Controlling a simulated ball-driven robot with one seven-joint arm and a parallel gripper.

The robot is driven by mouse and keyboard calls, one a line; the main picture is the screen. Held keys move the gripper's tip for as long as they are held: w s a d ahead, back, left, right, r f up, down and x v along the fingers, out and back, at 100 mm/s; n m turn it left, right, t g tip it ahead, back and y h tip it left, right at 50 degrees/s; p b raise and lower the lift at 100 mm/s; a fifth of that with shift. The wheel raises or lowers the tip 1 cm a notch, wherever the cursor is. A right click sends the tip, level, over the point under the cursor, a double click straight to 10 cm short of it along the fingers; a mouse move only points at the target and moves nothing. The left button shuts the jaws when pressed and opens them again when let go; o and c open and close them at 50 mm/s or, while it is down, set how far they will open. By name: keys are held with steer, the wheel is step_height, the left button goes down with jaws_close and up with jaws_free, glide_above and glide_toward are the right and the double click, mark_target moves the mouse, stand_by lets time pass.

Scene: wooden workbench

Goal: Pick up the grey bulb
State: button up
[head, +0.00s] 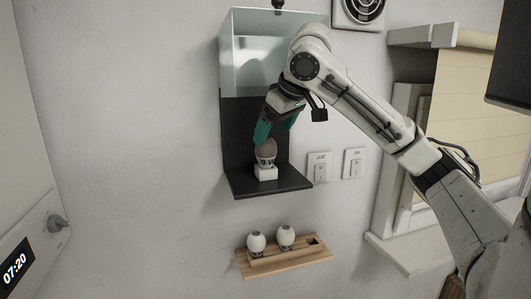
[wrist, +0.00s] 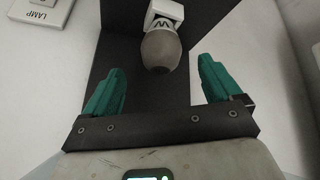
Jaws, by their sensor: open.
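The grey bulb (head: 266,149) sits upright in a white socket (head: 266,173) on the floor of a dark wall-mounted shelf box (head: 240,183). In the wrist view the grey bulb (wrist: 160,48) shows at upper centre, beyond the fingertips and roughly between them. My gripper (wrist: 159,85) has its two green fingers spread, with nothing between them. In the head view my gripper (head: 276,128) is just above the bulb, angled down toward it. Whether a fingertip touches the bulb cannot be told in the head view.
A wooden rack (head: 285,262) below holds two white bulbs (head: 256,243) (head: 286,236) and has an empty square hole at right. Switches labelled LAMP (head: 320,167) and another (head: 354,163) are right of the box. A glass pane (head: 262,70) covers the box's upper part.

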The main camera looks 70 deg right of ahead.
mark_target(269, 140)
steer(key=shift+p+x, duration=0.85)
steer(key=shift+x, duration=2.65)
steer(key=shift+a, duration=0.1)
steer(key=c, duration=1.1)
